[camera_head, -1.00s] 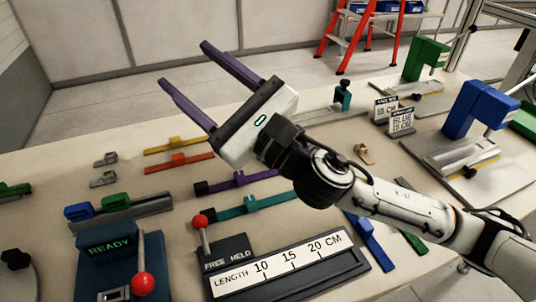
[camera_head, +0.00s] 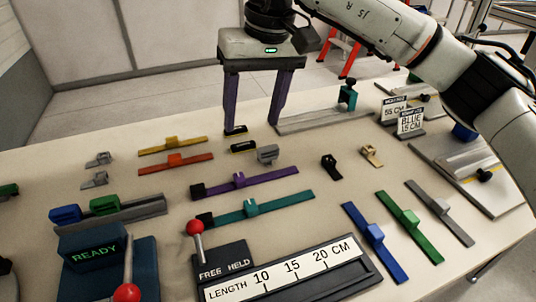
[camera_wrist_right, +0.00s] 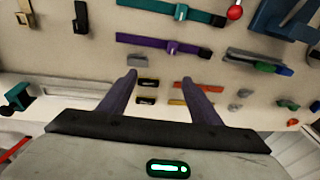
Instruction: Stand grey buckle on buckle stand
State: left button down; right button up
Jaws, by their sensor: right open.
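A small grey buckle-like piece (camera_head: 268,154) lies on the table behind the purple strap; it also shows in the right wrist view (camera_wrist_right: 138,60). Two other small grey clips, a rear one (camera_head: 99,159) and a front one (camera_head: 95,180), lie at the left. I cannot tell which is the buckle meant, nor pick out the buckle stand with certainty. My right gripper (camera_head: 251,124) is open and empty, fingers pointing down, near two small black-and-yellow pieces (camera_head: 243,146). Its fingers also show in the right wrist view (camera_wrist_right: 159,79). My left gripper is not in view.
A black buckle (camera_head: 330,167) and a tan one (camera_head: 371,155) lie to the right. Yellow, orange, purple (camera_head: 262,178) and teal straps lie across the table. A length board (camera_head: 290,275) and lever boxes stand in front; label signs (camera_head: 410,122) stand at the back right.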

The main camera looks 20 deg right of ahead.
aim_at(268, 148)
jog(key=shift+h, duration=0.7)
jog(key=d+f, duration=0.1)
jog(key=f, duration=0.2)
jog(key=w+d+f+b, duration=0.1)
jog(key=f, duration=0.2)
jog(key=w+d+f, duration=0.1)
jog(key=f, duration=0.2)
jog(key=shift+d, duration=0.25)
jog(key=shift+c, duration=0.5)
jog(key=c, duration=1.1)
